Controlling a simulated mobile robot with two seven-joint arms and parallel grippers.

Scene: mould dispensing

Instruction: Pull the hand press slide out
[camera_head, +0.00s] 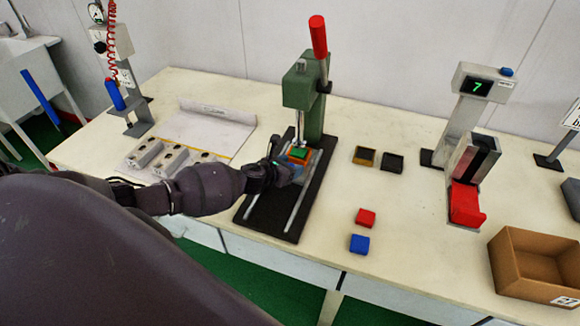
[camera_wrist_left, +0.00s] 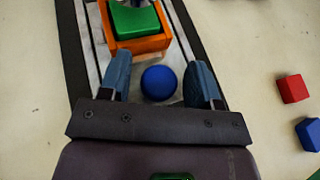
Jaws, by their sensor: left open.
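The green hand press (camera_head: 313,95) stands on a dark base with two light rails, its red-gripped lever (camera_head: 318,36) raised. Its slide carries an orange mould (camera_wrist_left: 140,46) with a green piece (camera_wrist_left: 134,20) inside; the green piece also shows under the ram in the head view (camera_head: 299,153). A round blue knob (camera_wrist_left: 159,83) is at the slide's near end. My left gripper (camera_wrist_left: 160,64) is open, with one blue-grey finger on each side of the knob and gaps between. In the head view my left gripper (camera_head: 284,174) is over the base and hides the knob. My right gripper is not seen.
A red block (camera_head: 366,217) and a blue block (camera_head: 360,243) lie right of the press. Two small trays (camera_head: 391,162) sit behind them. A scale-like stand with a display (camera_head: 482,86), a red chute (camera_head: 466,204) and a cardboard box (camera_head: 530,262) are further right. Grey mould parts (camera_head: 172,160) lie left.

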